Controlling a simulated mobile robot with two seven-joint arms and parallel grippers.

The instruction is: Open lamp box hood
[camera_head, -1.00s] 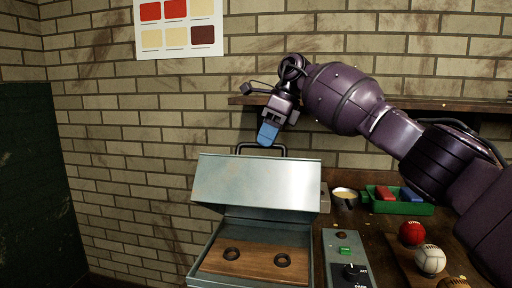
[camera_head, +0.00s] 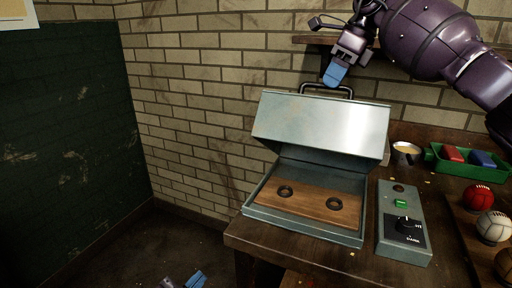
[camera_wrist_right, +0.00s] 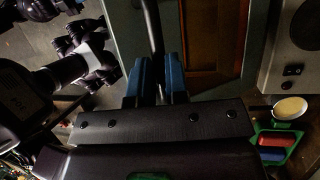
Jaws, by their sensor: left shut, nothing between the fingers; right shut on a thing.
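The lamp box (camera_head: 250,212) is a grey-green metal case at the table's front left corner. Its hood (camera_head: 322,124) is raised and tilted back, with a black bar handle (camera_head: 313,87) along its top edge. Inside is a wooden board (camera_head: 312,205) with two dark rings. My right gripper (camera_head: 333,76) is shut on the handle; in the right wrist view its blue fingers (camera_wrist_right: 157,78) close around the dark handle bar (camera_wrist_right: 153,30). My left gripper (camera_head: 183,281) shows only at the bottom edge, low beside the table, shut and empty, away from the box.
A control box (camera_head: 401,240) with a green button and a dial stands right of the lamp box. A cup (camera_head: 406,153), a green tray (camera_head: 478,172) with red and blue blocks, a red ball (camera_head: 478,197) and a white ball (camera_head: 493,226) stand further right. A shelf runs behind.

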